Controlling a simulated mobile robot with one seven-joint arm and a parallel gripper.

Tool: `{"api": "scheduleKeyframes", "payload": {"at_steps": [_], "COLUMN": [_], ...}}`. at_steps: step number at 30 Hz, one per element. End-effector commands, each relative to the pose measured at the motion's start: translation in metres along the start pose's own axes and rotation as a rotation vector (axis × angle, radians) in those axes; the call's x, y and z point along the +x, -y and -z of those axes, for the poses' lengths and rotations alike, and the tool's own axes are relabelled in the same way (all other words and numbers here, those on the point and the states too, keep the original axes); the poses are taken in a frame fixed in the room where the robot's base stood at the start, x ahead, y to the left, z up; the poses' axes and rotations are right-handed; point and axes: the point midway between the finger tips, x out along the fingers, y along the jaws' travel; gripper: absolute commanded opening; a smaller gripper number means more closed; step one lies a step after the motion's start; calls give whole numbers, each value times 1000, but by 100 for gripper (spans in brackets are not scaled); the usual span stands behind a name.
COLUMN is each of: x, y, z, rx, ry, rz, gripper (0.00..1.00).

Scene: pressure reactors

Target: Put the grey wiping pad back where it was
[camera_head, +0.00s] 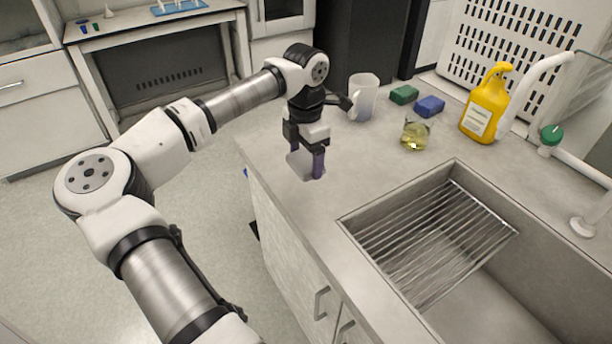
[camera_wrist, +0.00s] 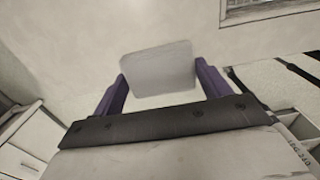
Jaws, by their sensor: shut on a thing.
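The grey wiping pad (camera_wrist: 158,70) is a pale, rounded square held between the two purple fingers of my gripper (camera_wrist: 160,85) in the wrist view. In the head view the pad (camera_head: 297,163) shows at the fingertips of my gripper (camera_head: 306,165), over the counter's left edge region, left of the sink. My gripper points down and is shut on the pad. I cannot tell whether the pad touches the counter or hangs just above it.
The counter (camera_head: 370,165) is clear between my gripper and the sink (camera_head: 430,240) with its wire rack. Behind stand a white jug (camera_head: 363,97), a green sponge (camera_head: 404,95), a blue sponge (camera_head: 430,106), a beaker of yellow liquid (camera_head: 415,133) and a yellow bottle (camera_head: 486,104).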

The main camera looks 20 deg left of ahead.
Motion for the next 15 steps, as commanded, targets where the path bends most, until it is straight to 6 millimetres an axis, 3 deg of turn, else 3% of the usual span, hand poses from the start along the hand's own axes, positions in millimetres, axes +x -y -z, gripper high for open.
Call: {"api": "scheduleKeyframes", "payload": {"at_steps": [3, 11, 15], "x": [21, 42, 62], "y": [1, 0, 0], "z": [0, 0, 0], "rx": [0, -1, -1], "ry": [0, 0, 0], "rz": [2, 1, 3], "gripper": [55, 55, 55]}}
